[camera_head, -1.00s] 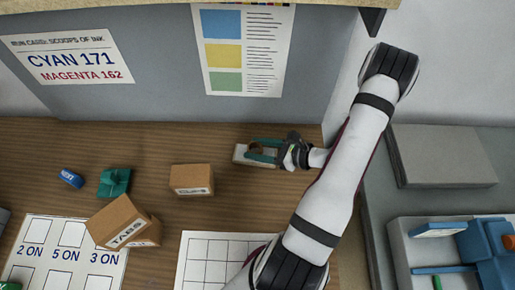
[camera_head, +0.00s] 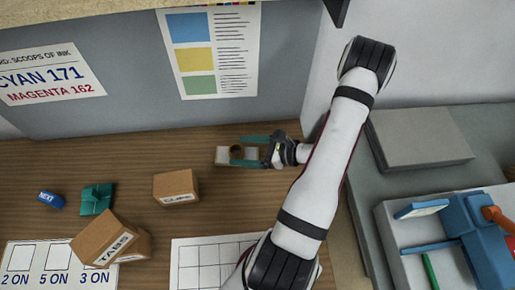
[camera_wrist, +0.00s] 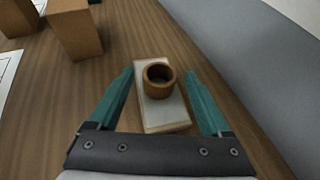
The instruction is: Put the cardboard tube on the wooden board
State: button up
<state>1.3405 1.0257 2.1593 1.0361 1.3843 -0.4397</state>
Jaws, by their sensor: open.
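The cardboard tube (camera_wrist: 159,80) is a short brown ring. It stands upright on a pale, light-topped board (camera_wrist: 165,115), which I take to be the wooden board. In the head view the board (camera_head: 222,156) lies on the table near the back wall, with the tube (camera_head: 236,150) on it. My gripper (camera_wrist: 159,71) is open, with one teal finger on each side of the tube and visible gaps between. In the head view my gripper (camera_head: 238,151) reaches over the board from the right.
A small carton (camera_head: 176,187), a TABS carton (camera_head: 103,238), a teal piece (camera_head: 97,198) and a blue piece (camera_head: 51,199) are to the left. A white grid sheet (camera_head: 205,258) lies in front. A grey tray (camera_head: 395,245) with blue items is at right.

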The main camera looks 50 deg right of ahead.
jog(key=v, duration=1)
jog(key=shift+s+d, duration=0.15)
jog(key=w+a+r+n+g+y, duration=0.4)
jog(key=w+a+r+n+g, duration=0.15)
jog(key=a+r+n, duration=0.35)
jog(key=s+a+r+n+g+h, duration=0.3)
jog(key=s+a+n, duration=0.1)
jog(key=a+n, duration=0.4)
jog(key=s+a+r+n+g+h, duration=0.3)
jog(key=s+a+n+g+h, duration=0.1)
jog(key=a+n, duration=0.5)
jog(key=shift+s+a+r, duration=0.3)
jog(key=shift+s+a, duration=0.4)
jog(key=shift+s, duration=0.15)
